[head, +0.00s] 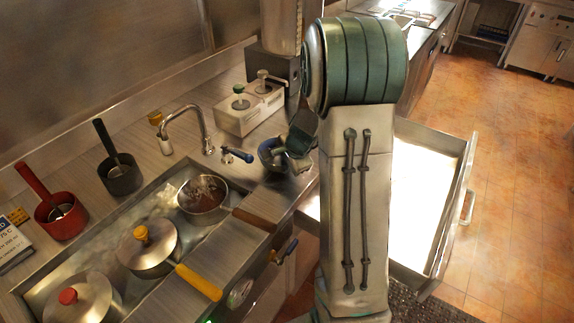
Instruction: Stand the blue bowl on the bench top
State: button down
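The blue bowl (268,163) is small in the head view, right of the tap and near the front edge of the bench top (252,200). My gripper (285,153) is at the bowl's right side, and its fingers overlap the bowl in the picture. My arm hides part of this area. I cannot tell whether the fingers are shut on the rim or only beside it, nor whether the bowl touches the bench top.
A tap (205,132) and a white container with pump tops (240,122) stand close behind the bowl. A steaming pot (203,207) and lidded pots (148,250) sit in the sunken well to the left. An open drawer (462,185) juts out at right.

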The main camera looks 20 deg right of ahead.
jog(key=c, duration=1.6)
grip_release()
jog(key=shift+c, duration=0.2)
jog(key=shift+s+r, duration=0.1)
jog(key=shift+r, duration=0.35)
jog(key=a+v, duration=0.1)
jog(key=v, duration=1)
jog(key=s+a+r+n, duration=0.1)
jog(key=s+a+n, duration=0.2)
jog(key=s+n, duration=0.2)
jog(key=s+a+r+n+g, duration=0.1)
jog(key=s+a+n, duration=0.3)
jog(key=s, duration=0.5)
jog(key=s+a+r+n+h, duration=0.1)
jog(key=s+a+r+n, duration=0.2)
jog(key=s+n, duration=0.3)
jog(key=shift+s+a+r+n+p, duration=0.2)
jog(key=shift+s+a+n+p, duration=0.1)
jog(key=shift+s+a+n, duration=0.15)
jog(key=shift+d, duration=0.1)
